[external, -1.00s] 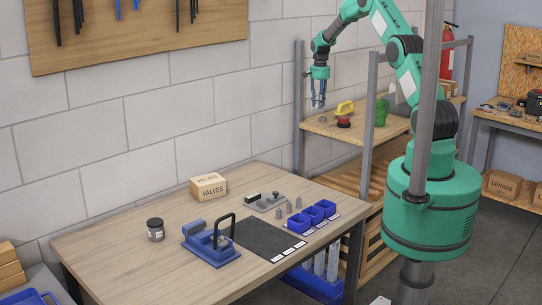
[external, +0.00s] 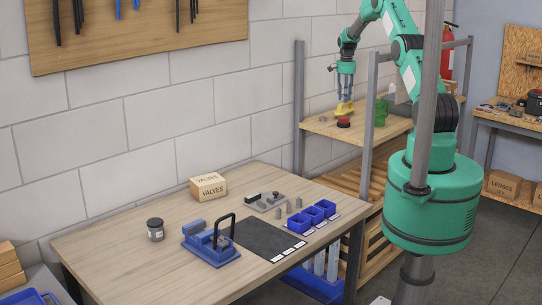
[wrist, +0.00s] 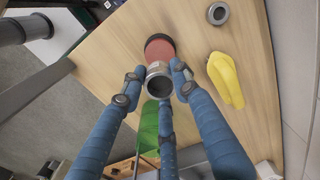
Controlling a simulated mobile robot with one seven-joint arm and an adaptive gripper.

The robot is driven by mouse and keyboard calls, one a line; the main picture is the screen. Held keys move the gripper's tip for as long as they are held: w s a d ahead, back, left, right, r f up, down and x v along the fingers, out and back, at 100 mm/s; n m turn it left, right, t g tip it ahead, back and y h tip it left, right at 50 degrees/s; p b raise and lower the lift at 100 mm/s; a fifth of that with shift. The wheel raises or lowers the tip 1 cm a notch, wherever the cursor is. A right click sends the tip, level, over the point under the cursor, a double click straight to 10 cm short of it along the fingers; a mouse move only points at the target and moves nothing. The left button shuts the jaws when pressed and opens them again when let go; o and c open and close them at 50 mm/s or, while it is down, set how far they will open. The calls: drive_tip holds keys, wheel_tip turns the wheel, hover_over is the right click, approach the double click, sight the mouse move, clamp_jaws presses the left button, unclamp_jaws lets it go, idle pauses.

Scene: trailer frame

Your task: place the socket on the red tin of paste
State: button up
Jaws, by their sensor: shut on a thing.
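My gripper (wrist: 160,88) has blue fingers and is shut on a grey, hollow, cylindrical socket (wrist: 157,72). In the external view, my gripper (external: 345,88) hangs over the shelf, above the red tin of paste (external: 343,123); the held socket is hard to make out there. In the wrist view, the red tin (wrist: 160,48) stands beyond the socket, partly hidden by it. The socket overlaps the tin's near side in this view. I cannot tell whether they touch.
A yellow object (wrist: 226,80) lies right of the tin in the wrist view, with a grey ring (wrist: 218,14) farther off. A green object (external: 381,112) stands on the shelf (external: 318,127). A grey shelf post (external: 299,100) rises at left.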

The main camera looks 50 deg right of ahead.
sight(344, 117)
drive_tip(key=shift+f+p, duration=0.3)
drive_tip(key=shift+f, duration=1.65)
drive_tip(key=shift+f+p, duration=0.35)
drive_tip(key=shift+f, duration=1.65)
drive_tip(key=shift+f, duration=0.15)
drive_tip(key=o, duration=1.2)
drive_tip(key=shift+o, duration=0.2)
wheel_tip(344, 117, up, 12)
drive_tip(key=shift+r+b, duration=0.15)
drive_tip(key=shift+b, duration=0.9)
